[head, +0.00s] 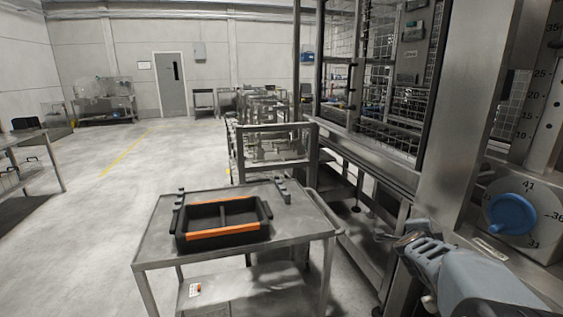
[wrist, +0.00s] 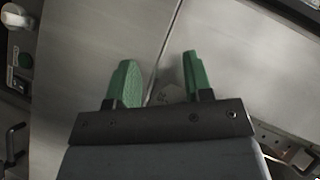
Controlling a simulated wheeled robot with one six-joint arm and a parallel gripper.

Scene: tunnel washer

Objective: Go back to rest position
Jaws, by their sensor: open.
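My gripper (wrist: 159,82) shows in the wrist view with its two green fingers spread apart and nothing between them. Behind the fingers is a plain grey metal surface with a dark seam. In the head view my arm reaches in from the lower right, beside the machine's metal frame (head: 459,140). The fingers are not clearly visible there. A blue knob (head: 512,214) on a numbered dial is to the right of and above my arm, apart from it.
A metal cart (head: 155,240) stands in front, carrying a black and orange tray (head: 222,233). The washer's mesh-guarded frame (head: 408,95) lines the right side. Open floor (head: 95,235) with a yellow line lies to the left. A workbench (head: 20,138) stands at the far left.

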